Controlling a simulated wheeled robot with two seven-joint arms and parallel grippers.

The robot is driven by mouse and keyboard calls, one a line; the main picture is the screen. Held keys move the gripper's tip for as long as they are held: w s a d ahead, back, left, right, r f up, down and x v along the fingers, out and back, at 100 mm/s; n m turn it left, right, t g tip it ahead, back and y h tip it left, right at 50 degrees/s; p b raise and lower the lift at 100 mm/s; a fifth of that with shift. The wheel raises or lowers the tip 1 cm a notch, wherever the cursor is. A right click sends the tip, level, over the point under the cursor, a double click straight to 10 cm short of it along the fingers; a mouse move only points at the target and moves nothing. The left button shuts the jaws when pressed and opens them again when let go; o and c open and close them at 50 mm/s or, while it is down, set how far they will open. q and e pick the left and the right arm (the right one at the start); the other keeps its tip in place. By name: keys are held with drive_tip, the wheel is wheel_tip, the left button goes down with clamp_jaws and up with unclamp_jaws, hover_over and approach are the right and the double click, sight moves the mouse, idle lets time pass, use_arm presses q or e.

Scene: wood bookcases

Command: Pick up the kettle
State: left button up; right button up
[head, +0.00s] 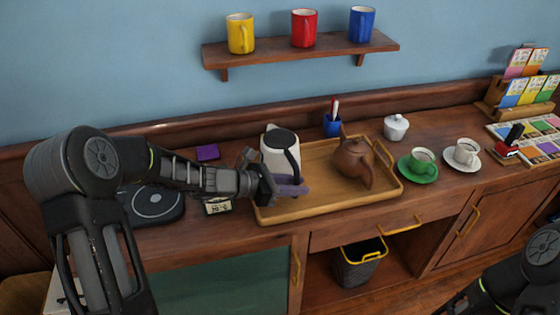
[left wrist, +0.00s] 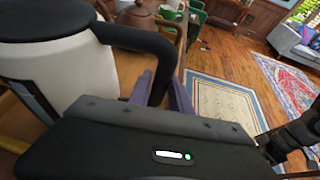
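The kettle (head: 281,150) is white with a black lid and a black handle. It stands upright at the left end of the wooden tray (head: 335,206); its lower part is partly hidden by my gripper. My left gripper (head: 290,187) reaches in from the left, its purple fingers at the handle's lower part. In the left wrist view the kettle (left wrist: 65,75) fills the left side, and its black handle passes between the fingers of my left gripper (left wrist: 161,92), which sit close on both sides. My right arm shows at the lower right of the head view, its fingers out of sight.
A brown teapot (head: 352,163) stands on the tray, right of the kettle. A blue pen cup (head: 332,125) and white sugar pot (head: 396,127) stand behind. Cups on green (head: 418,172) and white (head: 463,161) saucers are further right. A shelf (head: 300,53) with mugs hangs above.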

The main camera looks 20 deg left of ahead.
use_arm(q)
clamp_jaws()
drive_tip(key=shift+r, duration=0.1)
idle(0.9)
